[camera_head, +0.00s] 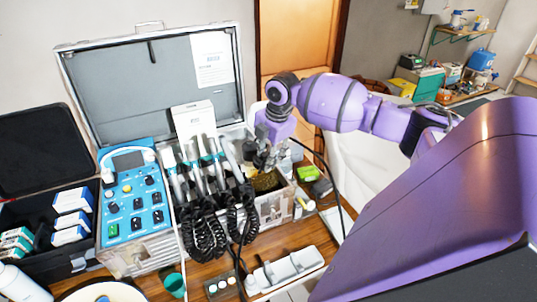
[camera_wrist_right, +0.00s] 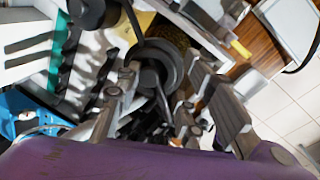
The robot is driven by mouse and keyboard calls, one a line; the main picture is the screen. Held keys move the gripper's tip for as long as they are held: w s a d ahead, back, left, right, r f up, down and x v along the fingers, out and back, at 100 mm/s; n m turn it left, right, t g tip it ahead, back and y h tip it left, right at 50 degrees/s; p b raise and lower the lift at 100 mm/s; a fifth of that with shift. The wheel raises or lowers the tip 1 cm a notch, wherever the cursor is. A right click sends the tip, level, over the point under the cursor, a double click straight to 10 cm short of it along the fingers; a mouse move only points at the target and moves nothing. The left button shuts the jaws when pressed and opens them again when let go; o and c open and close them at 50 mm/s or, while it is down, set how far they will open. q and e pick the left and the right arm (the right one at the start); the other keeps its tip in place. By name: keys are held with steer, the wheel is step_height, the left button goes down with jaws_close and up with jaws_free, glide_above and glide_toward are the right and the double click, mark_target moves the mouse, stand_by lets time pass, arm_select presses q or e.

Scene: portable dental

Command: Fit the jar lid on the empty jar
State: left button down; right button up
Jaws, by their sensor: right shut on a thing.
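My right gripper (camera_head: 268,152) is over the right part of the open silver case. In the right wrist view its fingers (camera_wrist_right: 152,105) stand on either side of a dark grey round thing (camera_wrist_right: 158,66), which looks like the jar lid and is held between them. The lid is mostly hidden by the gripper in the head view. I cannot clearly make out the empty jar; small containers (camera_head: 304,203) stand at the case's right side, and which of them is the jar cannot be told. My left gripper is not in view.
The silver case (camera_head: 150,75) holds handpieces with coiled black hoses (camera_head: 205,215) just left of the gripper. A blue control unit (camera_head: 133,195) stands further left. A black cable hangs near the gripper. A white tray (camera_head: 287,270) lies on the wooden table in front.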

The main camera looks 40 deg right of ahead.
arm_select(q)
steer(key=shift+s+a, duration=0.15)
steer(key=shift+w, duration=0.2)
arm_select(e)
steer(key=shift+f, duration=0.15)
steer(key=shift+f, duration=0.15)
steer(key=shift+x, duration=0.85)
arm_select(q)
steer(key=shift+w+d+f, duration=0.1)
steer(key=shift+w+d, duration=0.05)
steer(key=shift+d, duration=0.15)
arm_select(e)
steer(key=shift+s, duration=0.2)
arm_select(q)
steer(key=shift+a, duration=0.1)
arm_select(e)
steer(key=shift+f, duration=0.1)
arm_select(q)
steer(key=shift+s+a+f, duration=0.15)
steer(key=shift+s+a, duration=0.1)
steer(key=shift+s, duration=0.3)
arm_select(e)
steer(key=shift+f, duration=0.3)
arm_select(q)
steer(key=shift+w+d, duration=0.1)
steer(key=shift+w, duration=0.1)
